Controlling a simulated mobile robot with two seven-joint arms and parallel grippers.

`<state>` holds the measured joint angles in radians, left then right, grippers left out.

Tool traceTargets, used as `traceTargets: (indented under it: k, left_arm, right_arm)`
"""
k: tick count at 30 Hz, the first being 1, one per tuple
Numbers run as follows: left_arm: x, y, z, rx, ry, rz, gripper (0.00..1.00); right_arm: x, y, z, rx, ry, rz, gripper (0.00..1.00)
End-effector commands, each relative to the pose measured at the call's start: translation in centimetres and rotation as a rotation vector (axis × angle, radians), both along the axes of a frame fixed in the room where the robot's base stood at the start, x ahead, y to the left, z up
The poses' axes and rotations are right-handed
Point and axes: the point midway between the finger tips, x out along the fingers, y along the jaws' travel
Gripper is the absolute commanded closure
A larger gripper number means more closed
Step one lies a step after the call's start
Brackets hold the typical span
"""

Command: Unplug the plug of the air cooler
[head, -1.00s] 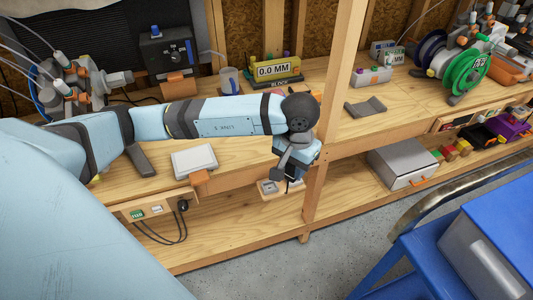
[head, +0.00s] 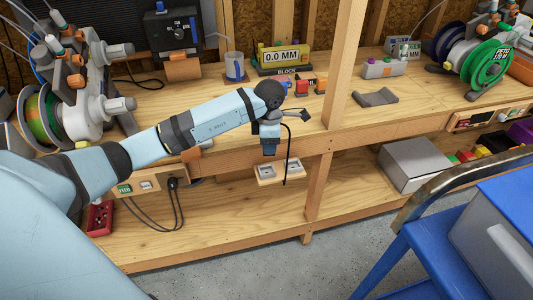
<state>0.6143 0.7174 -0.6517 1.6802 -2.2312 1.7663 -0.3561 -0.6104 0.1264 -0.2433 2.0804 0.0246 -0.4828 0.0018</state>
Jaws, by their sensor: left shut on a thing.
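A black cable (head: 288,152) hangs from beside the gripper, past the front of the block. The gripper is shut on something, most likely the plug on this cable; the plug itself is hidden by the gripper. The air cooler cannot be made out for certain. My right gripper is out of view.
A wooden power strip (head: 125,189) at left holds a black plug (head: 173,184) with looping cables. A red socket box (head: 100,218) lies on the lower shelf. A wooden post (head: 319,185) stands right of the block. A blue cart (head: 440,235) is at lower right.

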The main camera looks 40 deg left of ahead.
Motion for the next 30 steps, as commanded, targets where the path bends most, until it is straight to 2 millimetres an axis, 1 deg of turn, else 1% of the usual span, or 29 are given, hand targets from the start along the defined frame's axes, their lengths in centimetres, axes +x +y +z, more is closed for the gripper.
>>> traceTargets:
  k: [1, 3, 7, 11, 20, 26, 30]
  left_arm:
    - [0.2, 0.5, -0.9, -0.001, 0.003, 0.073, 0.95]
    - [0.4, 0.9, -1.2, -0.003, 0.005, 0.151, 0.95]
    - [0.6, 1.3, -1.4, -0.003, 0.006, 0.215, 0.95]
    - [0.6, 1.3, -1.4, -0.003, 0.006, 0.22, 0.95]
    - [0.6, 1.4, -1.3, -0.001, 0.004, 0.218, 0.95]
    - [0.6, 1.3, -2.6, -0.002, 0.007, 0.217, 0.95]
    - [0.6, 1.3, -3.9, -0.002, 0.006, 0.217, 0.95]
  right_arm:
    - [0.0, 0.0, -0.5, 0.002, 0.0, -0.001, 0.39]
    - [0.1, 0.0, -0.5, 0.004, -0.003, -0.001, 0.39]
    - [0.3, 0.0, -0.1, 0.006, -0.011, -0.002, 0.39]
    - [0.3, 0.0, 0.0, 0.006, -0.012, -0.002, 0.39]
    - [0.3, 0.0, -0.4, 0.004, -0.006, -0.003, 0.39]
    - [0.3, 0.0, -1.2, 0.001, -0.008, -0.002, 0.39]
    - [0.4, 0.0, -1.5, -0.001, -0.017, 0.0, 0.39]
